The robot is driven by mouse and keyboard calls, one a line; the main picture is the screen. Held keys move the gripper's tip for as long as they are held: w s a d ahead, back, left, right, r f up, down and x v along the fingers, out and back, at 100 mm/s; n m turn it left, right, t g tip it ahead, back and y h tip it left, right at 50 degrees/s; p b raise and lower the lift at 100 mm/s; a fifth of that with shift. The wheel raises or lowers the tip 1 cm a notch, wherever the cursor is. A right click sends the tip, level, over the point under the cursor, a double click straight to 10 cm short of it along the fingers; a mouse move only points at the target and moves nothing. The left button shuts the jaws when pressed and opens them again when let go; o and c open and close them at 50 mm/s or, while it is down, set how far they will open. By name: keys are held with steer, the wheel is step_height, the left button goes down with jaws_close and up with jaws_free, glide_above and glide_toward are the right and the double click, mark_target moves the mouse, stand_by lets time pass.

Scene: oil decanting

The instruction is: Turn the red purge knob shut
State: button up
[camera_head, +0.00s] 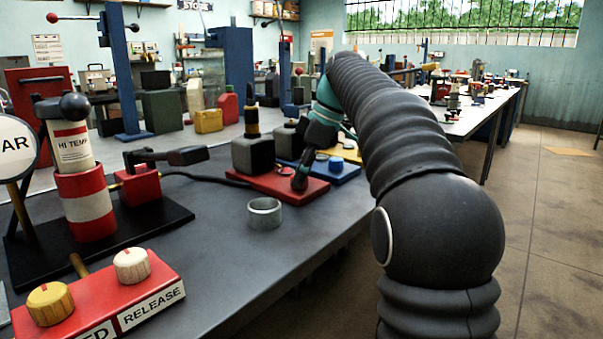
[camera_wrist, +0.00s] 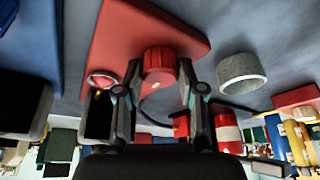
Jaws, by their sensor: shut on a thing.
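The red purge knob (camera_wrist: 159,59) stands on a red plate (camera_wrist: 200,37) and shows in the wrist view between my fingertips. My gripper (camera_wrist: 159,72) is shut on this knob, one finger on each side. In the head view my gripper (camera_head: 301,172) reaches down over the red plate (camera_head: 268,183), and the knob is mostly hidden by the fingers. I cannot read the knob's turn angle.
A grey metal ring (camera_head: 264,213) lies on the dark table beside the plate. A dark canister (camera_head: 253,154) stands at the plate's back. A blue plate (camera_head: 333,172) with a blue knob lies to the right. A red control box (camera_head: 98,291) with two knobs is at front left.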

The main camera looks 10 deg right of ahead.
mark_target(315, 189)
steer(key=o, duration=1.1)
steer(key=shift+o, duration=0.2)
steer(key=w+v, duration=0.1)
steer(key=v, duration=0.6)
steer(key=shift+s+r, duration=0.25)
steer(key=shift+s, duration=0.2)
steer(key=shift+s, duration=0.15)
